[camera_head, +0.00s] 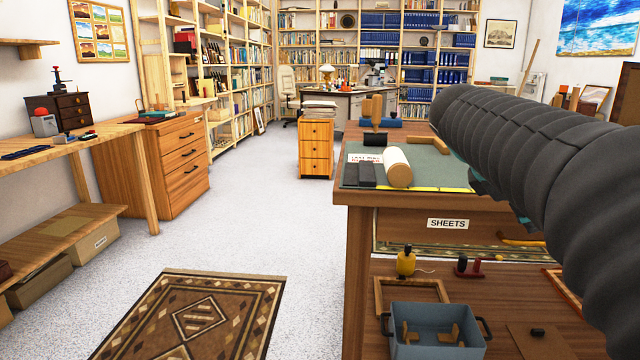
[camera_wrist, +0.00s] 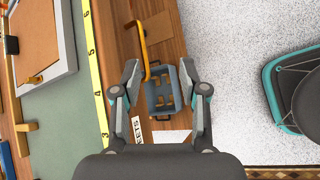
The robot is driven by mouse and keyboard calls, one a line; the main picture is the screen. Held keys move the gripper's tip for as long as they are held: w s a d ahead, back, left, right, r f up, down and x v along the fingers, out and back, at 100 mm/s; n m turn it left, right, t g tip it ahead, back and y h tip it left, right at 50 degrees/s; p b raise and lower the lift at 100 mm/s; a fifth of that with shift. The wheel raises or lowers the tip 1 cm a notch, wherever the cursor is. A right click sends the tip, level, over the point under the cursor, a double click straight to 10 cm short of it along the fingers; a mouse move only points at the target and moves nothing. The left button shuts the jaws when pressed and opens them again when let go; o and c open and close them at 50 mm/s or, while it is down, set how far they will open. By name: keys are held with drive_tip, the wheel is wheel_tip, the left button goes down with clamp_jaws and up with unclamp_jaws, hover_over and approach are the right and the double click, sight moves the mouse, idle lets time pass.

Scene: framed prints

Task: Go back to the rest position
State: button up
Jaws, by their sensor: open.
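My gripper (camera_wrist: 163,100) shows in the wrist view with its two fingers spread wide apart and nothing between them. It hangs over the front edge of the workbench. Below it, past the fingertips, a blue-grey bin (camera_wrist: 160,104) with small wooden pieces shows at a lower level. In the head view my dark, sleeved arm runs along the right side over the bench, and the gripper itself does not show there.
The bench (camera_head: 362,224) has a green mat (camera_head: 428,160) with a white roll (camera_head: 397,167) and dark bars. Its SHEETS drawer front (camera_head: 400,224) has an orange handle (camera_wrist: 148,48). The bin (camera_head: 437,315) stands on the lower shelf. Open floor (camera_head: 250,215) lies left.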

drive_tip(key=s+a+f+m+t+y+p, duration=0.1)
drive_tip(key=s+a+f+m+t+y, duration=0.2)
drive_tip(key=s+a+f+m+y, duration=0.6)
drive_tip(key=s+a+f+m, duration=0.3)
drive_tip(key=s+a+f, duration=0.6)
drive_tip(key=f, duration=0.1)
drive_tip(key=shift+m+t+p, duration=0.3)
drive_tip(key=shift+m+p, duration=0.1)
